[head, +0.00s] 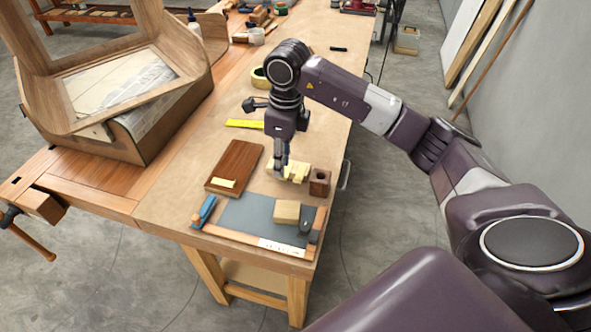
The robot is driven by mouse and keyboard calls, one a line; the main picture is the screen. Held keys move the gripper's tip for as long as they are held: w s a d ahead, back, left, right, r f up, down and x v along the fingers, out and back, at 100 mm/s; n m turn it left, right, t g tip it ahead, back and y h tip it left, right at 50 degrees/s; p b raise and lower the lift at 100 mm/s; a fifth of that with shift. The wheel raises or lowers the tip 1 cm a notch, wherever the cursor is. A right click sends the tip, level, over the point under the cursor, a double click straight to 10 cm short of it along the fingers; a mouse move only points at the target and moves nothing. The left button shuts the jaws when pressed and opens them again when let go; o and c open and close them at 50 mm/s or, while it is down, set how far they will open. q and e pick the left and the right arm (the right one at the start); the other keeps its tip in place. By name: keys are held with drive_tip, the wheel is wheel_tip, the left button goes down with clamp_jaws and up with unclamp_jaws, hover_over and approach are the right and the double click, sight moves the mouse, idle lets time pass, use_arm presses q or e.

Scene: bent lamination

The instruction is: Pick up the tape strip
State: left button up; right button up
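A short pale-yellow strip (223,184), which looks like tape, lies on the near end of the dark brown board (238,160). More pale-yellow pieces (296,172) sit together to the right of the board; I cannot tell whether they are tape strips or wood. My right gripper (281,173) points down right at the left edge of these pieces. Its fingertips are small and partly merge with them, so contact and finger opening are unclear. My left gripper is not in view.
A brown block with a hole (319,183) stands right of the pieces. Nearer are a grey mat (245,218), a tan block (287,211) and a blue-handled tool (204,212). A tape roll (259,77) and yellow ruler-like strip (245,124) lie farther back. A large bent wooden frame (185,60) stands left.

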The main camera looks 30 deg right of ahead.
sight(295, 179)
drive_tip(key=shift+h, duration=0.5)
drive_tip(key=d+f+p, duration=0.1)
drive_tip(key=f, duration=0.1)
drive_tip(key=d+f+p, duration=0.1)
drive_tip(key=f, duration=0.1)
drive_tip(key=d+f+p, duration=0.1)
drive_tip(key=f, duration=0.1)
drive_tip(key=shift+s+d, duration=0.2)
drive_tip(key=shift+d, duration=0.2)
drive_tip(key=shift+f+p, duration=0.3)
drive_tip(key=shift+f, duration=0.1)
clamp_jaws()
